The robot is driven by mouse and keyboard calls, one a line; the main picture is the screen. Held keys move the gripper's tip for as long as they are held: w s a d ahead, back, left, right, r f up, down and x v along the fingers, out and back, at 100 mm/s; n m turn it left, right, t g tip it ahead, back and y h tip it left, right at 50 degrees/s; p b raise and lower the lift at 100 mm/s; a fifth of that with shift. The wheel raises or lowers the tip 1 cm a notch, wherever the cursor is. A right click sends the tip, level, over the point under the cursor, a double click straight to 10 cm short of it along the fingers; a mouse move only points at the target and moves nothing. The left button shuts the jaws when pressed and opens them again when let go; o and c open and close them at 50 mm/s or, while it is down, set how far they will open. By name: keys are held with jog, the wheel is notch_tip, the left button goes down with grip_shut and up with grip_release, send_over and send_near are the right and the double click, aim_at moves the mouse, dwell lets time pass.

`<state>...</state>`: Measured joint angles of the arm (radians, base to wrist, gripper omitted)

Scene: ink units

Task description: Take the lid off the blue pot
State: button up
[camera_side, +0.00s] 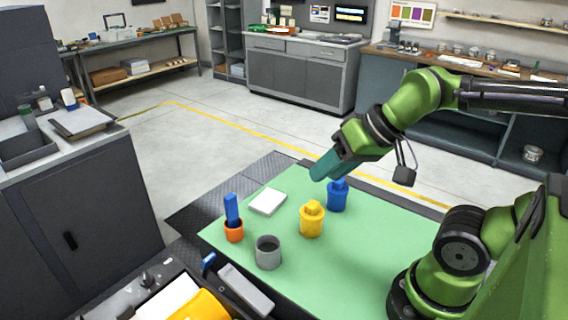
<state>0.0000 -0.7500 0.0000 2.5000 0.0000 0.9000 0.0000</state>
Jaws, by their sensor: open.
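The blue pot (337,200) stands upright near the far edge of the green table. Its blue lid (340,184) with a raised knob sits on top. My gripper (318,174), with teal fingers, is open and hangs tilted above the table, just up and left of the lid in the picture. It appears apart from the pot and holds nothing that I can see. The two fingers overlap in this view, so the gap between them is hidden.
A yellow lidded pot (312,222) stands close in front of the blue pot. A grey open pot (268,256), an orange cup (234,234) with a blue upright piece (231,209), and a white square pad (268,201) lie further left. The green table (350,260) is clear at front right.

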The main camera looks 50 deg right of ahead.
jog(key=o, duration=0.4)
jog(key=shift+o, duration=0.2)
jog(key=n+g+h, duration=0.2)
jog(key=g, duration=0.4)
send_over(338, 184)
jog(key=w+d, duration=0.1)
jog(key=f, duration=0.2)
jog(key=r+n+g, duration=0.1)
jog(key=n, duration=0.2)
jog(key=f, duration=0.9)
jog(key=shift+s+d+f, duration=0.1)
jog(key=shift+d+f, duration=0.1)
jog(key=shift+d, duration=0.2)
jog(key=shift+w+a+f, duration=0.1)
jog(key=shift+f, duration=1.5)
jog(key=shift+w+f, duration=0.1)
jog(key=shift+f, duration=1.5)
